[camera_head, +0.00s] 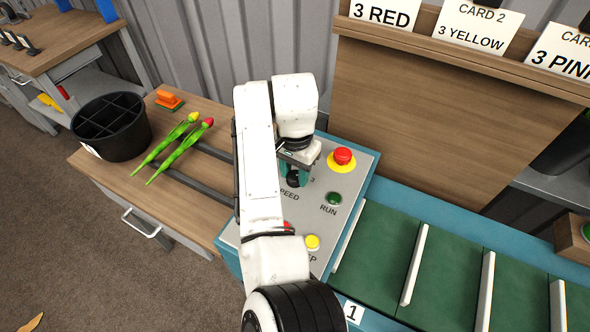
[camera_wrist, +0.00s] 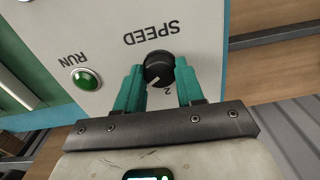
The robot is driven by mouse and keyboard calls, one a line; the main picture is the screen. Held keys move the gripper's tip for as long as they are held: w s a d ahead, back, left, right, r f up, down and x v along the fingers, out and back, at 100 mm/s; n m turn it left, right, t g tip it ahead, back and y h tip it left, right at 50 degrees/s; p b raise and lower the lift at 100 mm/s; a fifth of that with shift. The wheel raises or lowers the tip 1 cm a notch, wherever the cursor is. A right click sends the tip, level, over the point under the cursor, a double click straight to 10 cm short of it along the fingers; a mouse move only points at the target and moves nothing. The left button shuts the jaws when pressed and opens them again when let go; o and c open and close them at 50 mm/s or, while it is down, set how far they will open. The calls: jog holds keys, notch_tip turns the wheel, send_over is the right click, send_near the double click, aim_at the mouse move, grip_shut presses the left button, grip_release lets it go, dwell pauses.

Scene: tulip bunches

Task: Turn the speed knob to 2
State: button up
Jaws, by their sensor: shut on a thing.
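The black speed knob (camera_wrist: 157,66) sits on the light panel below the upside-down SPEED label in the wrist view. Its white pointer line faces down and slightly left. A printed 2 (camera_wrist: 167,91) shows just below and right of it, partly near the right finger. My gripper (camera_wrist: 159,78) has its two teal fingers on either side of the knob, shut on it. In the head view the knob (camera_head: 293,180) is mostly hidden by my gripper (camera_head: 292,174) and arm. Other dial marks are hidden.
The control panel (camera_head: 357,182) also carries a red button (camera_head: 342,156), a green RUN button (camera_head: 334,198) and a yellow button (camera_head: 312,242). A green conveyor (camera_head: 450,275) lies right. Two tulips (camera_head: 178,150) and a black bucket (camera_head: 110,128) are on the left table.

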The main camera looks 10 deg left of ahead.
jog(key=shift+r+n+p, duration=0.15)
jog(key=shift+n+p, duration=0.25)
jog(key=shift+p, duration=0.2)
jog(key=shift+c, duration=0.3)
jog(key=shift+r+n+p, duration=0.1)
jog(key=shift+n+p, duration=0.2)
jog(key=shift+p, duration=0.1)
jog(key=n+p, duration=0.6)
jog(key=shift+n, duration=0.4)
jog(key=shift+n+p, duration=0.8)
jog(key=shift+n, duration=0.9)
jog(key=shift+w, duration=0.1)
jog(key=o, duration=1)
jog(key=shift+f, duration=0.2)
jog(key=shift+o, duration=0.2)
